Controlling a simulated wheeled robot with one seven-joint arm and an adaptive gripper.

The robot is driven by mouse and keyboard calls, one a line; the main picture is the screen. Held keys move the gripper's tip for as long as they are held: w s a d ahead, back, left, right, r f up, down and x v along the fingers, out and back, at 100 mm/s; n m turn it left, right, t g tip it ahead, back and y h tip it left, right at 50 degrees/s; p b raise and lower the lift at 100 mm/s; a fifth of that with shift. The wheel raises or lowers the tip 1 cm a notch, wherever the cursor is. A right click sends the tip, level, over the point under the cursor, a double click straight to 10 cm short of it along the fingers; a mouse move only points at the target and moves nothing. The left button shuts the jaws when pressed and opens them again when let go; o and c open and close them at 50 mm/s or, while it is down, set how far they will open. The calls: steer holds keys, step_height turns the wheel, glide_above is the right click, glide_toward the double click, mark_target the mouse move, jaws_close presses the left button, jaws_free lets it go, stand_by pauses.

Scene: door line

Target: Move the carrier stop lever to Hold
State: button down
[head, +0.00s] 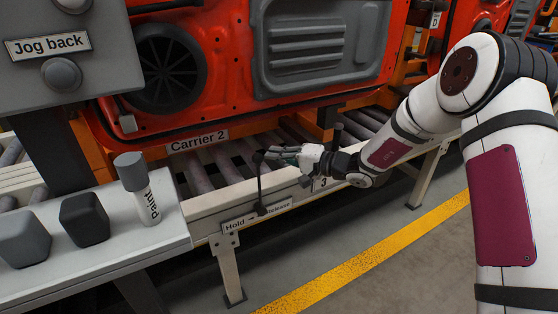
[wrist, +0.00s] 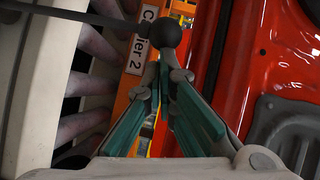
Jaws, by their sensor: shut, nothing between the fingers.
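The carrier stop lever (head: 259,185) is a thin black rod with a round knob, standing about upright at the front rail. Its label plate (head: 243,221) reads Hold at the left and Release at the right. In the wrist view the lever's black ball knob (wrist: 163,34) is just beyond my fingertips, with its rod running off to the left. My gripper (head: 272,154) is at the knob's height, reaching in from the right. In the wrist view the fingers (wrist: 163,88) are shut and empty. I cannot tell whether they touch the knob.
The red door on Carrier 2 (head: 228,98) stands behind the lever, above the conveyor rollers (head: 228,165). A bench (head: 110,252) at the left holds a paint marker (head: 150,200) and two dark blocks. A Jog back panel (head: 75,60) is at upper left. Floor (head: 400,265) is clear at right.

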steer(key=s+a+n+h+b, duration=0.3)
steer(key=s+a+b, duration=0.3)
steer(key=a+b, duration=0.2)
steer(key=shift+a+f+n+b, duration=0.3)
steer(key=shift+a+b, duration=0.05)
steer(key=shift+b, duration=0.85)
steer(key=shift+s+a, duration=0.15)
steer(key=w+d+r+p+v, duration=0.1)
steer(key=w+p+v, duration=0.1)
steer(key=v, duration=1.1)
steer(key=shift+w+r, duration=0.2)
steer(key=shift+w, duration=0.2)
